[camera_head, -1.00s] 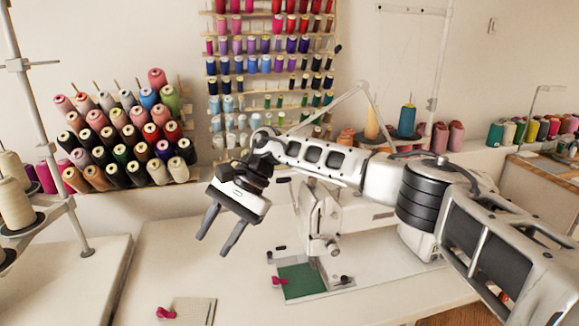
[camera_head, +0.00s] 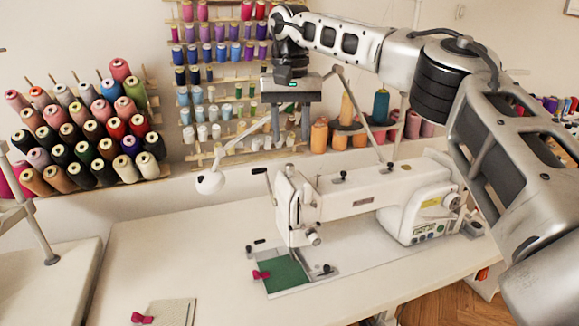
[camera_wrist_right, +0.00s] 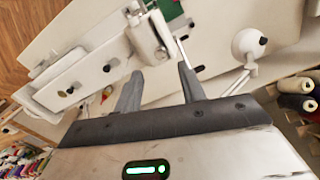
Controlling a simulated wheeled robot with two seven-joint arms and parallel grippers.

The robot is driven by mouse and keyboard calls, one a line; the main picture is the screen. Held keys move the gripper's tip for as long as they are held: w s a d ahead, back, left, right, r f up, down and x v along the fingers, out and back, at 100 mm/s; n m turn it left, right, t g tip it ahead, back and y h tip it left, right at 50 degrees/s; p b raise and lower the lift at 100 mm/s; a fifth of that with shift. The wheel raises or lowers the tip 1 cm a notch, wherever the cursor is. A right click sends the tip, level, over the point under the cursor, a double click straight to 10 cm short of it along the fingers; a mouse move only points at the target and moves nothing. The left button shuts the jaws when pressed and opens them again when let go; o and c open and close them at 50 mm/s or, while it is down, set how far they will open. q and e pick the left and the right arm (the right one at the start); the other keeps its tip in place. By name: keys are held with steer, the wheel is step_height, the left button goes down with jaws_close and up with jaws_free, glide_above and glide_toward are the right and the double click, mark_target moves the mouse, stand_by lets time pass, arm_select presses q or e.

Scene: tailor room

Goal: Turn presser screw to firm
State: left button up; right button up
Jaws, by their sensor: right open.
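The white sewing machine (camera_head: 362,194) stands on the white table, its needle head (camera_head: 297,205) at the left end. A small post, perhaps the presser screw (camera_head: 290,170), shows on top of the head but is too small to identify surely. My right gripper (camera_head: 291,142) is open and empty, fingers pointing down, above and behind the head in the picture. In the right wrist view the open fingers (camera_wrist_right: 158,84) point toward the machine head (camera_wrist_right: 150,38), with a gap between them and no contact visible. My left gripper is not in view.
A green cloth (camera_head: 287,274) with a pink clip lies under the needle. A white lamp (camera_head: 210,183) stands left of the head. Thread racks (camera_head: 222,150) line the wall behind. The table left of the machine is mostly clear.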

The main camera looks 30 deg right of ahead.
mark_target(290, 165)
step_height(290, 165, down, 7)
steer(key=shift+f, duration=0.15)
jaws_close()
